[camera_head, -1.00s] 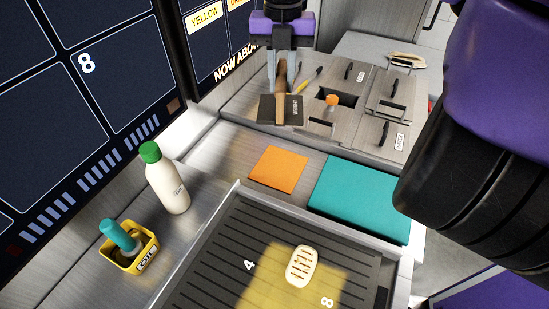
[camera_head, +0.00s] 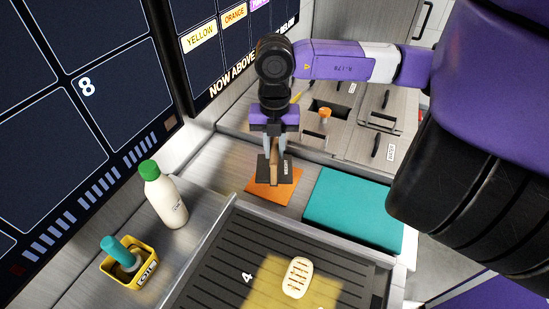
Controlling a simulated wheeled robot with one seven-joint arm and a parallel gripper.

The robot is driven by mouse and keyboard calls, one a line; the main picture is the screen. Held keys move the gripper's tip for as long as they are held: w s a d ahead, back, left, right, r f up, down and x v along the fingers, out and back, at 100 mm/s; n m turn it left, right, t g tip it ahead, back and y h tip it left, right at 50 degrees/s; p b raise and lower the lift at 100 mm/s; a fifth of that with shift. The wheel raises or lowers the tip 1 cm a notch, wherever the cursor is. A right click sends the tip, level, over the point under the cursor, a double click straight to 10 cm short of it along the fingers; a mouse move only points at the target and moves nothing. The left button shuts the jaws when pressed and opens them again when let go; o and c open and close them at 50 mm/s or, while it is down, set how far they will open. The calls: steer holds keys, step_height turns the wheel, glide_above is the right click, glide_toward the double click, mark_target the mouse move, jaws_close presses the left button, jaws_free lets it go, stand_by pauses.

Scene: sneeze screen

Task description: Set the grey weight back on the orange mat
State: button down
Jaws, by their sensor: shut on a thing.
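The dark grey weight (camera_head: 264,171), a flat plate with a wooden handle, is at the orange mat (camera_head: 262,195) and covers its middle and upper part. My gripper (camera_head: 275,158) points down and is shut on the weight's handle. The weight looks level. I cannot tell whether its underside touches the mat or hangs just above it. My gripper hides part of the weight and handle.
A teal mat (camera_head: 352,211) lies right of the orange mat. A grill (camera_head: 225,268) with a bread piece (camera_head: 297,277) is in front. A white bottle (camera_head: 168,200) and a yellow oil tub (camera_head: 146,275) stand left. Lidded compartments (camera_head: 350,140) are behind.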

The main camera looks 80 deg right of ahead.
steer(key=shift+f+p, duration=0.35)
steer(key=shift+f, duration=1.65)
steer(key=shift+f, duration=0.2)
steer(key=c, duration=1.3)
jaws_free()
steer(key=shift+r, duration=0.1)
step_height(320, 180, up, 12)
steer(key=shift+r+b, duration=0.1)
steer(key=shift+b, duration=0.85)
